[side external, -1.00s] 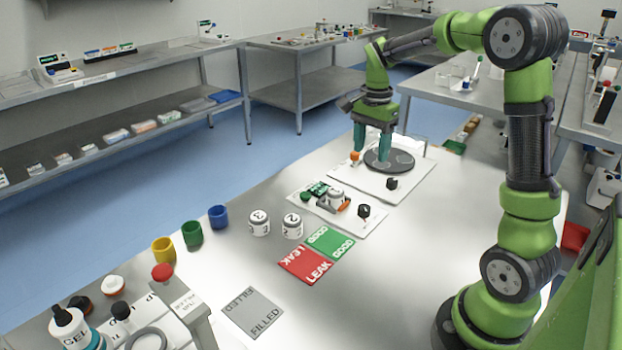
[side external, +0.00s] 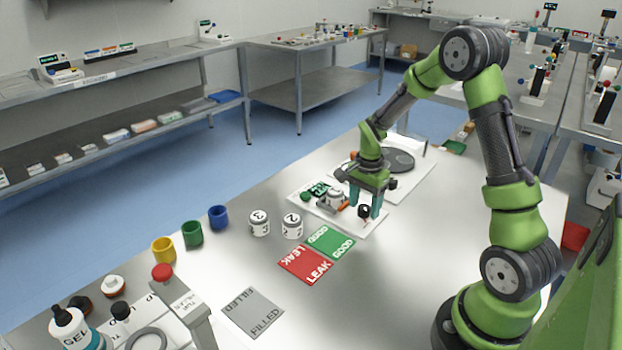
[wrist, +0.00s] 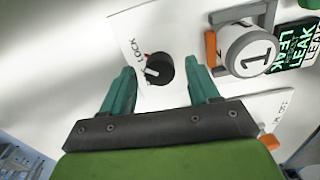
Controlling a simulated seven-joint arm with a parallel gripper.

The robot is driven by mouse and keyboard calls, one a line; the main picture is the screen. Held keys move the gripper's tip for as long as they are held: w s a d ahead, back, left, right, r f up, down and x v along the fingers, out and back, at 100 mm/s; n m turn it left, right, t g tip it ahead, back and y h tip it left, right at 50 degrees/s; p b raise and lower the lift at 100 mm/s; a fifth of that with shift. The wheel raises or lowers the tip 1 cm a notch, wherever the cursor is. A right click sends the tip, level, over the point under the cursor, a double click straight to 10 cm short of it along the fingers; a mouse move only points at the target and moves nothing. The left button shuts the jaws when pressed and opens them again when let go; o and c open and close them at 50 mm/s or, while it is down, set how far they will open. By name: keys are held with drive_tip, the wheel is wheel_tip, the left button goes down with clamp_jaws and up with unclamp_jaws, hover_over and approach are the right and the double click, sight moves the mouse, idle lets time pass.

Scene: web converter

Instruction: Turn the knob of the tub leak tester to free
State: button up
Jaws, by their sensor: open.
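The tub leak tester is a white plate (wrist: 125,25) with a black knob (wrist: 158,70) at one end. The knob has a white pointer and a red mark beside it, with LOCK printed nearby. In the side external view the knob (side external: 364,211) is by my gripper's fingers. A white tub marked 1 (wrist: 250,50) sits in the tester's holder with an orange clamp piece (wrist: 211,50) at its side. A green display (wrist: 297,45) reads LEAK. My gripper (wrist: 162,88) is open, its teal fingers either side of the knob and apart from it. The FREE label is not readable.
Tubs 2 (side external: 292,226) and 3 (side external: 259,223) stand left of the tester. Red LEAK (side external: 305,265) and green GOOD (side external: 331,241) mats lie in front. A second white station with a dark disc (side external: 398,160) is behind. The table's right side is clear.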

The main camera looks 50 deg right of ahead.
drive_tip(key=shift+f, duration=0.15)
drive_tip(key=shift+c, duration=0.2)
drive_tip(key=c, duration=1)
